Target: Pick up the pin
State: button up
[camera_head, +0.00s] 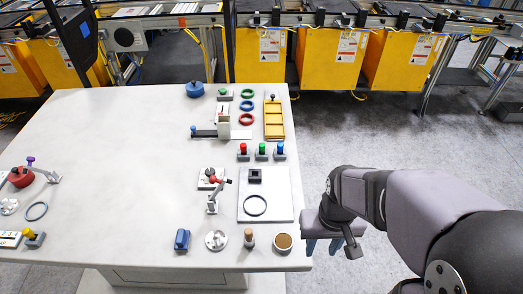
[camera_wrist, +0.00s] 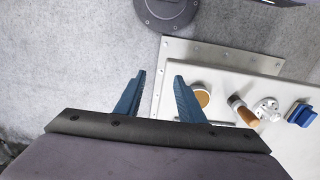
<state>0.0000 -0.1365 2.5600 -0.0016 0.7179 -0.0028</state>
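My gripper (camera_head: 323,246) hangs off the right edge of the table, over the floor. In the wrist view its two blue fingers (camera_wrist: 160,78) stand apart with nothing between them. Which thing is the pin I cannot tell for sure. A small upright brown piece with a dark top (camera_head: 249,239) stands near the front right of the table. Red (camera_head: 243,150), green (camera_head: 262,150) and blue (camera_head: 280,150) knobbed pegs stand further back. My gripper touches none of these.
A brown-topped round cup (camera_head: 283,242) stands by the table corner, nearest my gripper. A silver disc (camera_head: 216,240) and a blue block (camera_head: 182,240) lie further left. A grey plate (camera_head: 280,205) carries a ring. The middle of the table (camera_head: 120,160) is clear.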

aim_at(262, 146)
jog(key=shift+o, duration=0.4)
